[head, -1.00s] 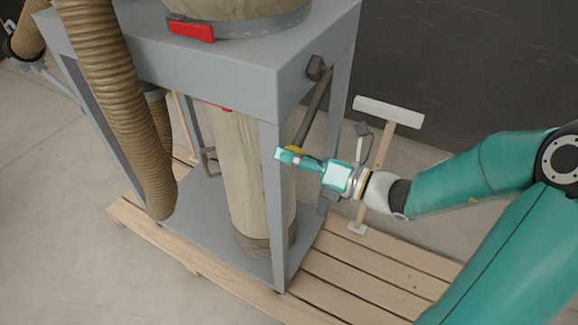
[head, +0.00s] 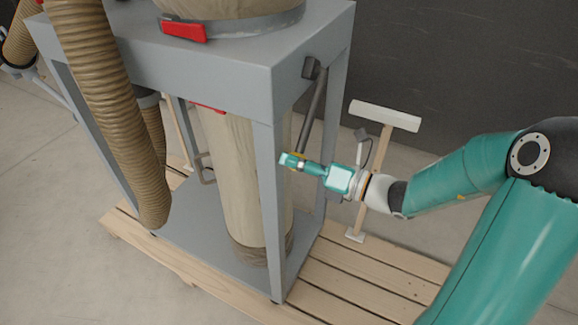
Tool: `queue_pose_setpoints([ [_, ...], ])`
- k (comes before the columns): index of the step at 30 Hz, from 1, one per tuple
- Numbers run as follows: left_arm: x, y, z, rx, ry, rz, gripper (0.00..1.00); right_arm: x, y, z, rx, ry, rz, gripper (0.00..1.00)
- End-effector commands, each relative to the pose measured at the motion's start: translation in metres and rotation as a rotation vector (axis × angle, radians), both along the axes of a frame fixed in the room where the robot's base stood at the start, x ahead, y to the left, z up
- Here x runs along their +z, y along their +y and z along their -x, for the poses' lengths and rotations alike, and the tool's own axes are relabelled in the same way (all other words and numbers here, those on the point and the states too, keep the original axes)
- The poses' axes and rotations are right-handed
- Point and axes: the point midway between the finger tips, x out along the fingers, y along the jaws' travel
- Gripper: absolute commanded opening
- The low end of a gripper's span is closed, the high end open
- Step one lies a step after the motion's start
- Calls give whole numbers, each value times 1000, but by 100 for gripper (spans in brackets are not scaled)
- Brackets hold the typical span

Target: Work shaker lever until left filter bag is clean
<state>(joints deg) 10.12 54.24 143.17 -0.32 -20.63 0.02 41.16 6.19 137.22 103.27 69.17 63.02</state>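The shaker lever (head: 311,115) is a dark bar hanging from a pivot block on the right side of the grey frame (head: 266,95). The fingers hide most of that end. A beige cloth bag (head: 230,8) with a metal band and red clasp rises from the frame's top, cut off by the picture edge. Another beige bag (head: 236,180) hangs below inside the frame. I cannot tell how clean either is. My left gripper is not in view.
A ribbed tan hose (head: 105,110) runs down the frame's left side. The frame stands on a wooden pallet (head: 345,275). A wooden T-shaped stand (head: 384,117) is behind my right gripper. Grey floor is open at left.

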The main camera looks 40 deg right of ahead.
Motion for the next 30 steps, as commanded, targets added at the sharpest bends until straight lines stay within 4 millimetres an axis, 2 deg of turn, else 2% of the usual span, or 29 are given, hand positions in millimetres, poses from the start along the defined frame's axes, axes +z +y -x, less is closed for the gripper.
queue_pose_setpoints([
  [5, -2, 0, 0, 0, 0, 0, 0, -3, -3, -2, 0, 0, 0, 51],
  [16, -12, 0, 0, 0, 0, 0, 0, -29, -39, -20, 0, 0, -1, 51],
  [30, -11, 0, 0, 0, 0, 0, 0, -33, -48, -25, -1, 1, 0, 51],
])
